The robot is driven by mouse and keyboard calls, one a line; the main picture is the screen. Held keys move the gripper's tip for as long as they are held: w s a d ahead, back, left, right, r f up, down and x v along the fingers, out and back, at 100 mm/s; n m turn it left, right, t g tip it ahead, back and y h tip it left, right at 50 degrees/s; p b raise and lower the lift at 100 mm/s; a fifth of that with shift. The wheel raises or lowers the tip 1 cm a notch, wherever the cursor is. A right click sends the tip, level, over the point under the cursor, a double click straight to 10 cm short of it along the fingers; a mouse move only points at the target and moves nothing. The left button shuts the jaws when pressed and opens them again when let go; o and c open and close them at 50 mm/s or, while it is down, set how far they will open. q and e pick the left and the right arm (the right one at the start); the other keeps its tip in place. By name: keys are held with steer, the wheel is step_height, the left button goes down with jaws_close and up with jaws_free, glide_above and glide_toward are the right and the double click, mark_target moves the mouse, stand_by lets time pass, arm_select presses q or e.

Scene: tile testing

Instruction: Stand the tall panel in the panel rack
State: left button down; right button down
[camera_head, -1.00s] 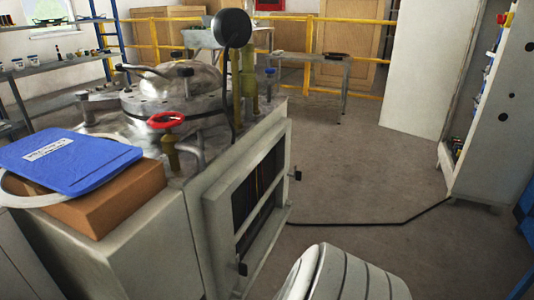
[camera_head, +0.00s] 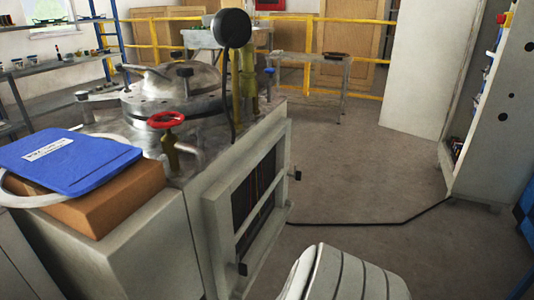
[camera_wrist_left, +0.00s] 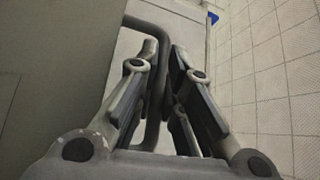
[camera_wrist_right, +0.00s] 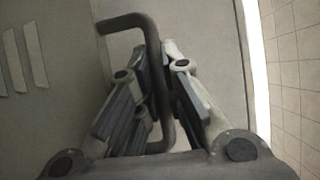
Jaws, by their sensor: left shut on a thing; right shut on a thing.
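My left gripper (camera_wrist_left: 164,52) is shut on a dark bent bar handle (camera_wrist_left: 148,25) in the left wrist view. Behind the handle is a flat grey surface (camera_wrist_left: 60,50). My right gripper (camera_wrist_right: 155,50) is shut on a similar dark handle (camera_wrist_right: 122,22) in the right wrist view. That handle sits against a flat grey-beige face (camera_wrist_right: 210,40) with pale slots at its left. I cannot tell whether these faces belong to the tall panel. Neither gripper shows in the head view. I cannot make out the panel rack for certain.
A grey machine with a metal lid (camera_head: 175,100) and red handwheel (camera_head: 165,120) stands at left. A blue lid (camera_head: 65,162) lies on a brown block (camera_head: 115,205). A tall pale slab (camera_head: 425,70) and open cabinet (camera_head: 495,130) stand at right. A dark cable (camera_head: 370,223) crosses clear floor.

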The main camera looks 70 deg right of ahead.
arm_select(q)
steer(key=shift+f, duration=0.8)
arm_select(e)
steer(key=shift+f, duration=0.75)
arm_select(q)
steer(key=c, duration=1.6)
jaws_free()
arm_select(e)
steer(key=c, duration=1.6)
jaws_free()
steer(key=shift+c, duration=0.2)
steer(key=shift+f, duration=0.1)
steer(key=shift+s, duration=0.1)
